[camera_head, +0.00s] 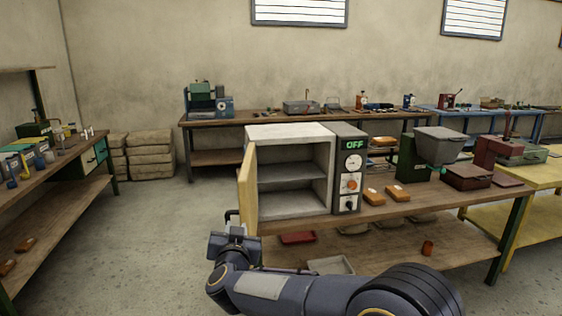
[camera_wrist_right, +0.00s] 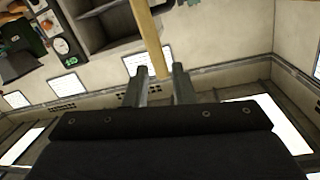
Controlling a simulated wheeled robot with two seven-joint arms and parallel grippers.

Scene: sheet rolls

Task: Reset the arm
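My right arm reaches in from the lower right in the head view. My right gripper (camera_head: 232,216) is beside the lower outer edge of the oven's open door (camera_head: 249,190). In the right wrist view the two fingers of this gripper (camera_wrist_right: 160,68) stand apart. The pale yellow door edge (camera_wrist_right: 148,30) runs down into the gap between them in that picture; I cannot tell whether they touch it. The white oven (camera_head: 290,131) is open at the front, and its shelves look empty. Its panel reads OFF. My left gripper is not in view.
The oven stands on a wooden table (camera_head: 435,207), with orange-brown packs (camera_head: 373,196) and a green machine (camera_head: 408,160) to its right. Trays lie on the lower shelf. Another bench (camera_head: 60,160) stands at the left, with open floor (camera_head: 150,240) between.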

